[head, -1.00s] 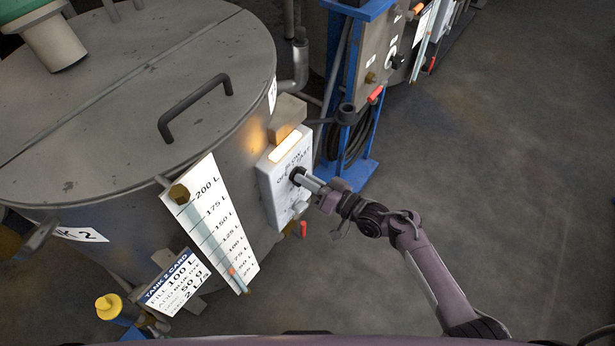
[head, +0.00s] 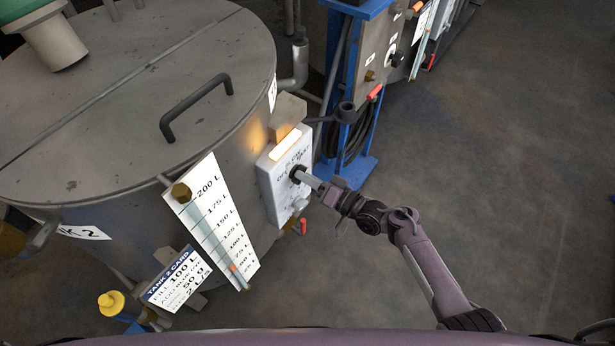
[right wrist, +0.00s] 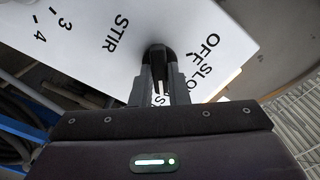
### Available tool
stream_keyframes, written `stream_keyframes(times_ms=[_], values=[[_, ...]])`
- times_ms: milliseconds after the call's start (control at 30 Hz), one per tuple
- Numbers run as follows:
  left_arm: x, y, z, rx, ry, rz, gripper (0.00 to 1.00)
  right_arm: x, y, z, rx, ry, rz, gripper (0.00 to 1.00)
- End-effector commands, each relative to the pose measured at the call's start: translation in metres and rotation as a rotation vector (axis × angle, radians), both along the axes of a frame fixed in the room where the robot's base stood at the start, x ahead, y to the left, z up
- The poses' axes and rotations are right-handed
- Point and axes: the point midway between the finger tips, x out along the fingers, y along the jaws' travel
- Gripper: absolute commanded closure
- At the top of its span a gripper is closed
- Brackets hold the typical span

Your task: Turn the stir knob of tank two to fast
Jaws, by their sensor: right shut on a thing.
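The stir knob (head: 296,173) is a small black knob on the white control panel (head: 273,190) on the side of tank two (head: 120,130). My right gripper (head: 304,178) reaches it from the right and is shut on it. In the right wrist view the black knob (right wrist: 158,52) sits between the two fingers of the right gripper (right wrist: 160,72). The printed words STIR, OFF and SLO… show around it there; the fingers partly cover the other lettering. The knob's exact setting is hard to read. My left gripper is out of view.
A lit strip (head: 285,145) is at the panel's top. A level gauge (head: 212,222) and the tank 2 card (head: 177,280) stand left of the panel. A blue frame (head: 352,140) with a dark hose is behind the gripper. The floor at right is clear.

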Motion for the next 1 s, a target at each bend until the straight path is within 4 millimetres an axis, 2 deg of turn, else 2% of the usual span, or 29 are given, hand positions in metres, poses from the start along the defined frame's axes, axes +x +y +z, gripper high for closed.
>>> stream_keyframes(times_ms=[33,67,100,233,567,1000], values=[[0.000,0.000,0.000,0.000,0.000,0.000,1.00,0.000,0.000,0.000,0.002,0.001,-0.001,1.00],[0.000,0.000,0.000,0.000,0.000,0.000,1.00,0.000,0.000,0.000,0.001,0.000,-0.001,0.84],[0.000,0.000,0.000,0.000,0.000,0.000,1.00,0.000,0.000,0.000,0.001,0.000,-0.001,0.79],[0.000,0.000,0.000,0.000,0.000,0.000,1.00,0.000,0.000,0.000,0.001,0.000,-0.001,0.64],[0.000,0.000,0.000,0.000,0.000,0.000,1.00,-0.003,-0.004,0.000,-0.001,0.000,-0.001,0.64],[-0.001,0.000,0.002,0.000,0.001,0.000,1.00,-0.041,-0.057,-0.001,-0.001,0.001,-0.001,0.64]])
